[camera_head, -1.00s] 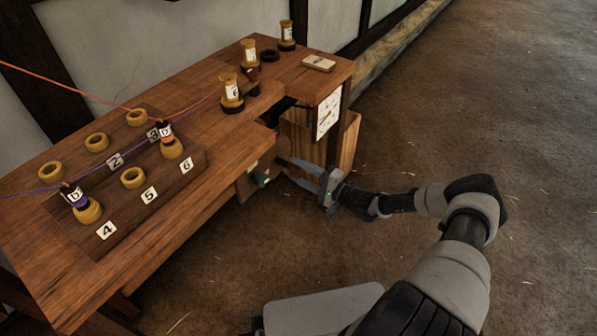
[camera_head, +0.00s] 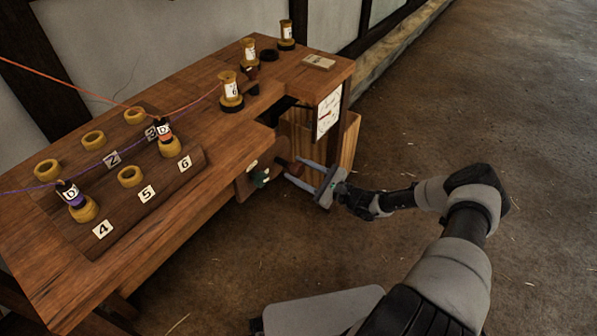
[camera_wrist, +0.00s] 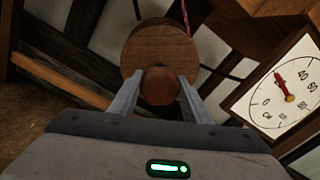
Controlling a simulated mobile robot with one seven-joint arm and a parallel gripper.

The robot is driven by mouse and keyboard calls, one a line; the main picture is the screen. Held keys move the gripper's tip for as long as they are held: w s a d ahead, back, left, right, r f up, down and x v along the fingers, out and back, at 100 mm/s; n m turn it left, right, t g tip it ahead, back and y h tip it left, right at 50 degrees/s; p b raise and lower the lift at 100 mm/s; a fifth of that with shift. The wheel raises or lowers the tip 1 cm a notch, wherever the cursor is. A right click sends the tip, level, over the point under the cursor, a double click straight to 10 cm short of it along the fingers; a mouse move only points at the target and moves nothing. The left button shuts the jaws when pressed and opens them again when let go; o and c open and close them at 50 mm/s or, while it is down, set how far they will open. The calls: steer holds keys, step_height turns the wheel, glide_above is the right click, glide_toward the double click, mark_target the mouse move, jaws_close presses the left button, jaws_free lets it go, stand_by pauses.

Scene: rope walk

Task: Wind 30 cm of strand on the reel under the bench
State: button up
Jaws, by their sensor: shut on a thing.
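The reel under the bench shows in the wrist view as a round wooden disc (camera_wrist: 160,45) with a darker knob (camera_wrist: 160,87) in front. My gripper (camera_wrist: 160,78) has its two fingers on either side of this knob, shut on it. In the head view my gripper (camera_head: 293,169) reaches in under the bench's front edge; the reel there is mostly hidden. A thin reddish strand (camera_wrist: 186,14) runs up behind the disc. A white dial (camera_wrist: 283,85) with a red needle is at right in the wrist view and on the bench end in the head view (camera_head: 328,113).
The bench (camera_head: 180,105) carries a board with yellow rings, numbered plates and two bobbins labelled D (camera_head: 166,135), (camera_head: 72,195). Several bobbins, including one (camera_head: 230,88), stand along the back. An orange strand (camera_head: 60,78) and a purple one cross it. Open floor lies right.

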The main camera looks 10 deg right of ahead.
steer(key=m+b, duration=0.1)
steer(key=m, duration=0.6)
steer(key=m+b, duration=0.1)
steer(key=m, duration=0.5)
steer(key=shift+w+d+m, duration=0.1)
steer(key=shift+d+m, duration=0.05)
steer(key=shift+m, duration=0.25)
stand_by(0.3)
steer(key=o, duration=1)
steer(key=shift+o, duration=0.2)
steer(key=p+v, duration=0.2)
steer(key=v, duration=1.5)
steer(key=shift+d+r, duration=0.1)
steer(key=shift+r, duration=0.05)
